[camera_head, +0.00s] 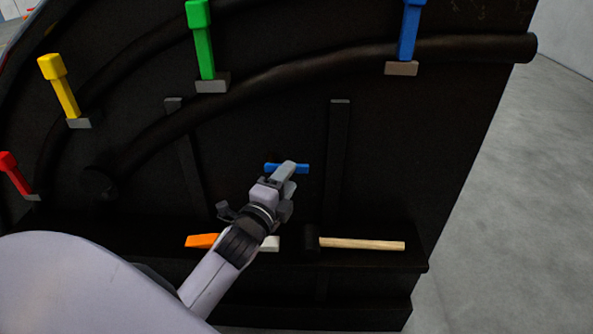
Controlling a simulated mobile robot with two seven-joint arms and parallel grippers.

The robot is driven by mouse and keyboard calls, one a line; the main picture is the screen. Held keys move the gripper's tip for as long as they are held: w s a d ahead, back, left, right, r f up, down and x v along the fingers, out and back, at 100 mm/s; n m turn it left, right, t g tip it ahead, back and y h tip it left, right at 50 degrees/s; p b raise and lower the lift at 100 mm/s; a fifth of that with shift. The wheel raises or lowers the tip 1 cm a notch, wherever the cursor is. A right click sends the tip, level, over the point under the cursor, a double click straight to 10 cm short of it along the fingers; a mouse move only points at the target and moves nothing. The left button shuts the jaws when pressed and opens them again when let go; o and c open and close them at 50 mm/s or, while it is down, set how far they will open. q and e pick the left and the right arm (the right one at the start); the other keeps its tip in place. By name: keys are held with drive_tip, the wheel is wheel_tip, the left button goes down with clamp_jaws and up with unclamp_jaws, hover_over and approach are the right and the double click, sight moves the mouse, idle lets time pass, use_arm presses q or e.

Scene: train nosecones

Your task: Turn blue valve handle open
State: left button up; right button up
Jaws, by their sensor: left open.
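A small blue bar-shaped valve handle (303,168) lies level on the front of the dark panel, near the middle of the view. My left gripper (288,168) is open, and its fingers cover the middle of this blue bar, with both ends showing on either side. I cannot tell whether the fingers touch it. A larger blue lever (408,32) stands upright on a grey base at the upper right, well away from the gripper. My right gripper is not in view.
Green (203,45), yellow (62,85) and red (16,173) levers stand along the dark curved pipes (330,64). On the ledge (375,260) lie a wooden-handled hammer (360,244) and an orange-ended tool (201,241), partly hidden by my arm. Grey floor (520,200) is clear at right.

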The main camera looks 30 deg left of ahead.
use_arm(q)
drive_tip(key=shift+w+a, duration=0.2)
drive_tip(key=shift+w, duration=1)
drive_tip(key=shift+w+a, duration=0.2)
drive_tip(key=shift+w, duration=1)
clamp_jaws()
